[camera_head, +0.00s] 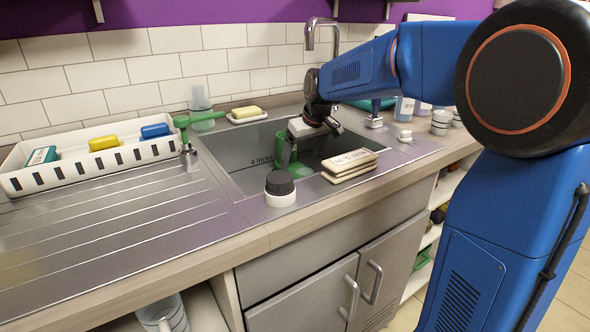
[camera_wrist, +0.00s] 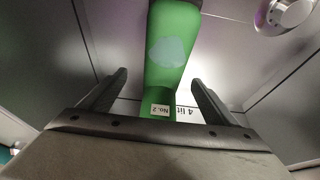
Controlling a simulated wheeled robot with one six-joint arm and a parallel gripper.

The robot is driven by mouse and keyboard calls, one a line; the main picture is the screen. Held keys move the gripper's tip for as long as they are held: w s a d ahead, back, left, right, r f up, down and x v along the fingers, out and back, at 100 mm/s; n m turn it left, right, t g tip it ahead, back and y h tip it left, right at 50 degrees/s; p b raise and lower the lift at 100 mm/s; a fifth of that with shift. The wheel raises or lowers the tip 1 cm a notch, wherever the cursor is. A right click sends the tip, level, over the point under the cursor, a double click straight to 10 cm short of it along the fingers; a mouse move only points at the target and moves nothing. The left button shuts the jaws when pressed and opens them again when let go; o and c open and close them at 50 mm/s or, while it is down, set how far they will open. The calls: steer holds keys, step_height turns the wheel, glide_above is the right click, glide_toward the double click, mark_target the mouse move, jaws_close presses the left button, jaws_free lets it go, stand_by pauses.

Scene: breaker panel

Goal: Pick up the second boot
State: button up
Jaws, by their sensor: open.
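A green boot (camera_head: 287,143) stands in the metal sink (camera_head: 235,160), partly hidden by my gripper (camera_head: 300,132), which reaches down over it from the right. In the wrist view the green boot (camera_wrist: 172,50) carries a "No. 2" label and a pale patch. It lies between the two spread dark fingers of my gripper (camera_wrist: 160,78). Gaps show on both sides, so the fingers do not appear closed on it. The boot's lower part is hard to make out.
A black-lidded white jar (camera_head: 280,188) and stacked pale blocks (camera_head: 350,163) stand at the sink's front edge. A tall tap (camera_head: 322,35) rises behind. A white rack (camera_head: 95,157) and a green-topped fitting (camera_head: 187,125) are left. The ribbed drainer (camera_head: 120,220) is mostly clear.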

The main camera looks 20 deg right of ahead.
mark_target(296, 166)
steer(key=shift+a+x, duration=0.15)
steer(key=shift+x, duration=1.15)
steer(key=shift+a+x, duration=0.2)
steer(key=shift+x, duration=1.05)
steer(key=shift+s, duration=0.1)
steer(key=c, duration=1.7)
steer(key=shift+c, duration=0.2)
steer(key=shift+r, duration=0.2)
